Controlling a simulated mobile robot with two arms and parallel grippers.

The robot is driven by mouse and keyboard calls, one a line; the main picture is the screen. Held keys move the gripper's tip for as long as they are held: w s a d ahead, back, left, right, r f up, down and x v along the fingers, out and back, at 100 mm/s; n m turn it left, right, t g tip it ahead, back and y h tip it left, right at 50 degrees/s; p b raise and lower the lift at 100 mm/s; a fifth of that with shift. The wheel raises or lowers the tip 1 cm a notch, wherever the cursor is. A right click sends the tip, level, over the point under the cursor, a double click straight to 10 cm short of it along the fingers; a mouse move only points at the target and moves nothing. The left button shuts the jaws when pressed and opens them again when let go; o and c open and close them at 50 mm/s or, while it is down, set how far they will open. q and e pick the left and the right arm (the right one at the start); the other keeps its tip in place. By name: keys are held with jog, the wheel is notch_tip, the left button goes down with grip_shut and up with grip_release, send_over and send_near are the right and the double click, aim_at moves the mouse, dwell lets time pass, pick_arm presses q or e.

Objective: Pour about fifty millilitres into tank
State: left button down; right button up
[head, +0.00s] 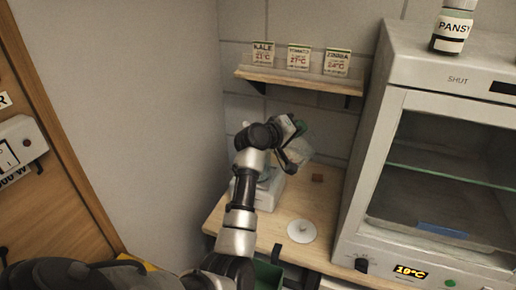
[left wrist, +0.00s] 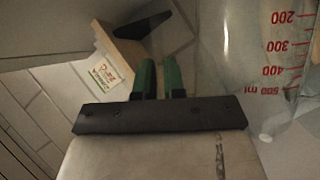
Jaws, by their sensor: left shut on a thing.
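My left gripper (head: 297,131) is above the wooden counter, near the back wall. It is shut on a clear measuring jug (head: 299,151), which looks tilted. In the left wrist view the green fingers (left wrist: 161,78) are close together, and the jug (left wrist: 262,50) stands at the right with red marks from 200 to 500 ml. Its liquid level cannot be made out. A pale grey-white appliance (head: 268,193) stands on the counter below, partly hidden by my arm; I cannot tell whether it is the tank. My right gripper is not in view.
A glass-fronted cabinet (head: 372,130) stands at right, a bottle labelled PANSY (head: 452,27) on top. A wall shelf (head: 300,80) with several cards hangs above.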

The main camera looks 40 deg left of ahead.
pick_arm(q)
jog(key=shift+d+r, duration=0.15)
jog(key=shift+r, duration=0.2)
jog(key=shift+d+m+y+p, duration=0.25)
jog(key=shift+m+y+p, duration=0.05)
jog(key=shift+p, duration=0.05)
jog(key=shift+d+f+m+g, duration=0.25)
jog(key=shift+m+g, duration=0.05)
jog(key=shift+d+f, duration=0.15)
jog(key=shift+f, duration=0.2)
jog(key=shift+w, duration=0.1)
jog(key=shift+d+f, duration=0.1)
dwell(0.7)
